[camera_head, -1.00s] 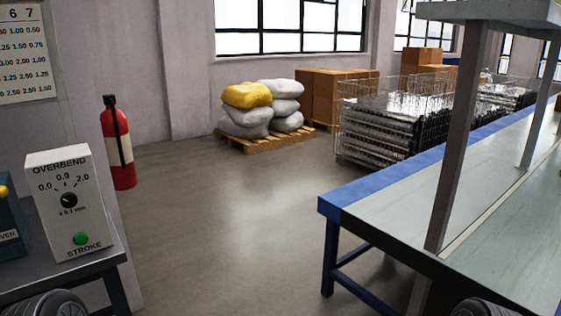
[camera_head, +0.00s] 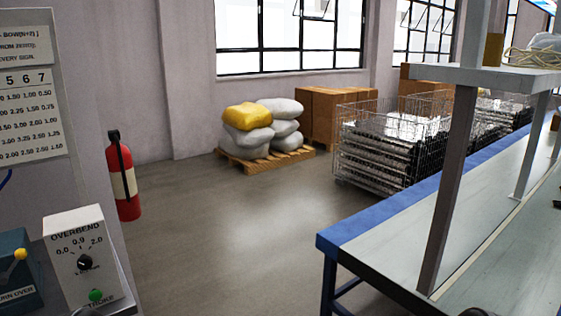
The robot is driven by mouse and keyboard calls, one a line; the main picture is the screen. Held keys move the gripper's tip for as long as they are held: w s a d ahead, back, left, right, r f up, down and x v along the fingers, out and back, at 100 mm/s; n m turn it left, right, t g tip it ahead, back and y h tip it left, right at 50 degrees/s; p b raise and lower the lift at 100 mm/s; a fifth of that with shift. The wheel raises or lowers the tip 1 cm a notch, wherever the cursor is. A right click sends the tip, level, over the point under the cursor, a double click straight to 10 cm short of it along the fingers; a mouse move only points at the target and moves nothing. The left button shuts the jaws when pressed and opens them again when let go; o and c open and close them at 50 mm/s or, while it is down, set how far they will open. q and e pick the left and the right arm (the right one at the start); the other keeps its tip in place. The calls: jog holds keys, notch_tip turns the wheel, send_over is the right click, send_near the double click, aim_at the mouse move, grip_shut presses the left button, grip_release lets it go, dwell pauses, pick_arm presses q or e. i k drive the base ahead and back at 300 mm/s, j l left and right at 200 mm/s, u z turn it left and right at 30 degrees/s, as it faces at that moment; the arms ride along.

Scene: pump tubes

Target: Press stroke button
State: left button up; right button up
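The green stroke button (camera_head: 96,295) is on the lower front of a white control box (camera_head: 62,242) at the lower left, near the bottom edge of the picture. The box is labelled OVERBEND and has a black knob (camera_head: 85,262) above the button. The start of the STROKE label under the button is covered by a small pale shape at the bottom edge; I cannot tell what it is.
A fire extinguisher (camera_head: 123,178) is by the wall. A long blue-edged workbench (camera_head: 400,245) fills the right. Sacks on a pallet (camera_head: 268,162) and wire cages (camera_head: 385,150) stand behind; the middle floor is clear.

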aim_at(96, 295)
jog(key=j+u, duration=0.1)
jog(key=u, duration=1.15)
jog(key=i+l, duration=0.05)
